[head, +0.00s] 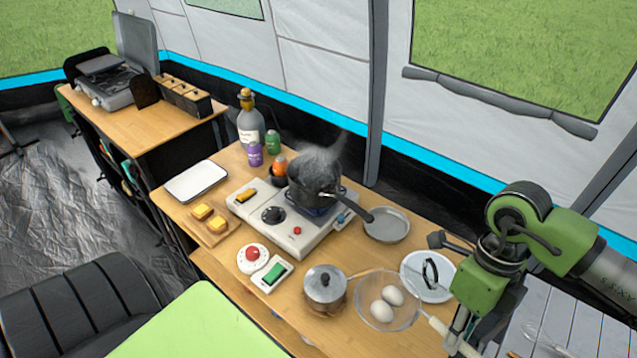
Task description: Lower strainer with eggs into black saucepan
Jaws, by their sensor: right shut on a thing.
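The black saucepan (312,192) stands on the lit burner of the white stove, with steam rising from it. The strainer (372,323) is a round mesh bowl with a pale handle, at the front right near the silver pot. Two white eggs (388,303) lie in it. My right gripper (456,338) is shut on the strainer's handle, to the right of the bowl. I cannot tell how high the strainer is above the table. The strainer is apart from the black saucepan, to its front right. My left gripper is not in view.
A lidded silver pot (325,287) stands left of the strainer. A grey pan (387,225) and a white plate (427,272) lie behind it. The white stove (315,233) holds the saucepan, whose handle points right. Bottles and a bread board (213,238) are farther left.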

